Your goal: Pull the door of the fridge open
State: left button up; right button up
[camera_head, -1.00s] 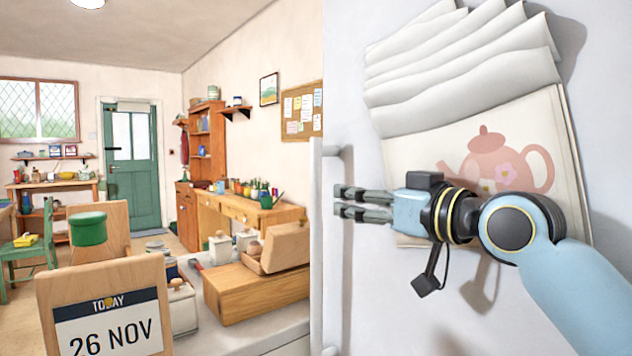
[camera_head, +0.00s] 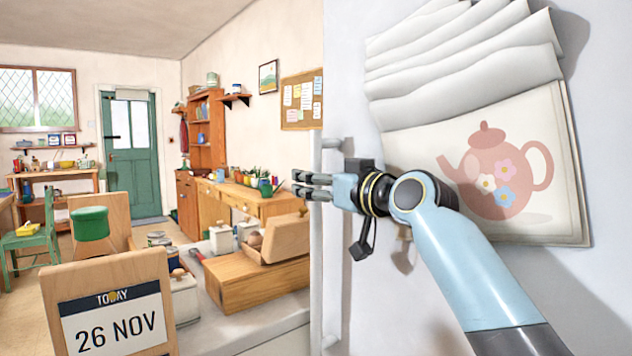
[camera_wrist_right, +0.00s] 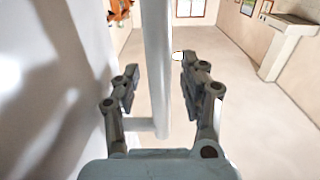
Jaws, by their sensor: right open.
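The white fridge door (camera_head: 420,300) fills the right side of the head view and looks shut. Its long white vertical handle (camera_head: 317,255) runs along the door's left edge. My right gripper (camera_head: 296,183) is at the upper part of the handle, its fingers pointing left past it. In the right wrist view the handle (camera_wrist_right: 156,70) stands between the two open fingers of the right gripper (camera_wrist_right: 157,88), with a gap on both sides. A handle mount joins the bar to the door there. My left gripper is not in view.
A calendar page with a teapot picture (camera_head: 500,170) hangs on the fridge door, right of my arm. At left, a counter (camera_head: 230,335) holds a wooden bread box (camera_head: 250,280), canisters and a date stand (camera_head: 110,320). The floor beyond is open.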

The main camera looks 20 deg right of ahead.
grip_shut()
jog(key=shift+w+a+f, duration=0.1)
jog(key=shift+w, duration=0.05)
dwell(0.4)
jog(key=shift+a+f, duration=0.1)
